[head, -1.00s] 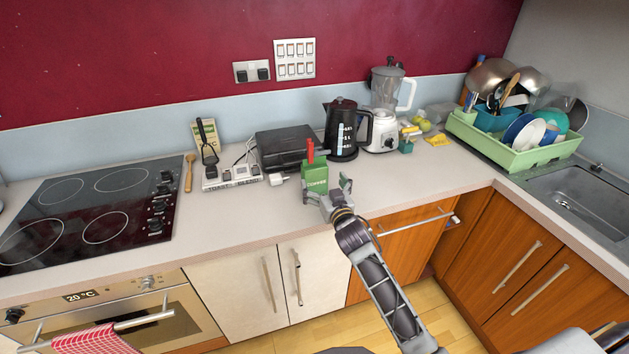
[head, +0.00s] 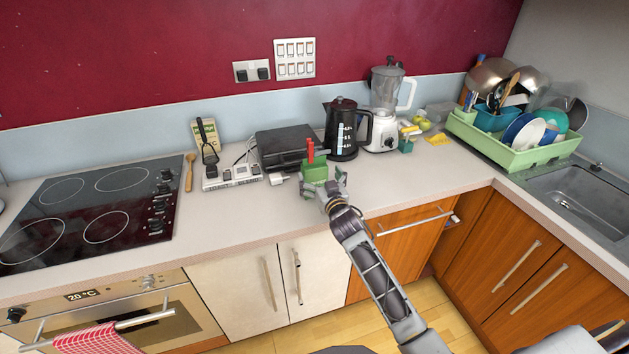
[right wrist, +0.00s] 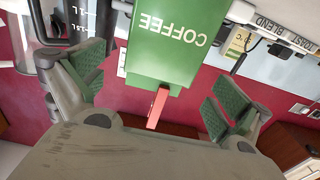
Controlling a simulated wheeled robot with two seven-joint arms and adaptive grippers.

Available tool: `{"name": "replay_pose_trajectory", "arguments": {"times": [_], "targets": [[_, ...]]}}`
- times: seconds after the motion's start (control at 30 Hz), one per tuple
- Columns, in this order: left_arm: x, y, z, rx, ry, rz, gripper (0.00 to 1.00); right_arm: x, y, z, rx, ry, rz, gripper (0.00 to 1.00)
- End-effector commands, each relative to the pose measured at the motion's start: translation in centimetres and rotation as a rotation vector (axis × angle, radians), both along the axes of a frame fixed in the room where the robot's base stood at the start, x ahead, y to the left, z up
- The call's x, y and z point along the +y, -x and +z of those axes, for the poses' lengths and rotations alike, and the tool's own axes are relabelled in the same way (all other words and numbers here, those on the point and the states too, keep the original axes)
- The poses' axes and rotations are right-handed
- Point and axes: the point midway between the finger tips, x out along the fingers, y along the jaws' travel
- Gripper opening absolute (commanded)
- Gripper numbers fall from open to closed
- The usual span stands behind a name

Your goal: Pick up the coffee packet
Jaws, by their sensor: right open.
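The coffee packet (head: 313,172) is a green upright pack with a red clip (head: 310,150) on top, standing on the counter left of the kettle. My right gripper (head: 324,186) is at the packet's near side and covers its lower front. In the right wrist view the packet (right wrist: 165,45) appears upside down with its COFFEE label, between the two spread green-padded fingers. The gripper is open, with a visible gap between the packet and each finger. My left gripper is not in view.
A black kettle (head: 342,130) and a blender (head: 384,110) stand behind to the right. A black toaster-like appliance (head: 284,146) is just behind the packet. The counter (head: 240,215) to the left front is clear. A green dish rack (head: 510,150) is at the far right.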

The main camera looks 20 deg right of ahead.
Motion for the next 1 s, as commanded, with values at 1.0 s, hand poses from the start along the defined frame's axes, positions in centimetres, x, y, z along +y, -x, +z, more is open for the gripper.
{"name": "replay_pose_trajectory", "arguments": {"times": [1.0], "targets": [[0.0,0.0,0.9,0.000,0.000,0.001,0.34,0.2,-4.9,0.1,-0.001,-0.001,0.000,1.00]]}}
